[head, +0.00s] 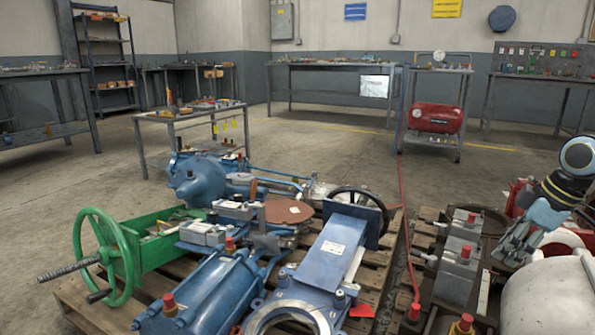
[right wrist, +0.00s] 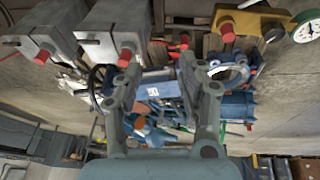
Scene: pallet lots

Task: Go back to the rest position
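My right gripper (head: 513,246) is at the right side of the head view, above the equipment on the right pallet. In the right wrist view its two fingers stand apart with a gap between the tips (right wrist: 160,66), and nothing is held between them. Pallet goods show beyond the gap, not touching the fingers as far as I can tell. My right arm comes in from the right edge. My left arm and left gripper do not show in the head view.
A wooden pallet (head: 87,306) bears blue valves (head: 200,176) and a green handwheel (head: 104,258). Grey boxes with red caps (head: 457,262) and a pale tank (head: 556,297) crowd the right side. A red compressor (head: 437,117) stands behind. Floor on the left is clear.

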